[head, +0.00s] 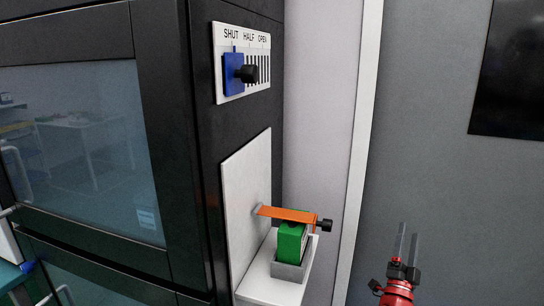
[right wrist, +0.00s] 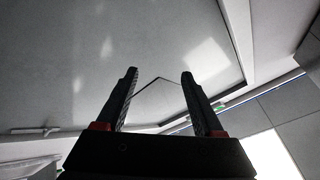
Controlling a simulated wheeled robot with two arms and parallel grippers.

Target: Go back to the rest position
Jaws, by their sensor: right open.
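My right gripper (head: 408,230) shows at the lower right of the head view, pointing up in front of the grey wall. Its fingers are apart with nothing between them, and it is clear of the fixtures to its left. In the right wrist view both fingers (right wrist: 159,73) stand apart against a pale ceiling, with nothing held. My left gripper is not in view.
A dark cabinet (head: 165,120) with a glass door (head: 75,150) fills the left. Its SHUT/HALF/OPEN panel (head: 263,85) has a blue slider (head: 233,80) under SHUT. An orange bar (head: 285,213) crosses a green block (head: 291,243) in a grey holder (head: 290,270).

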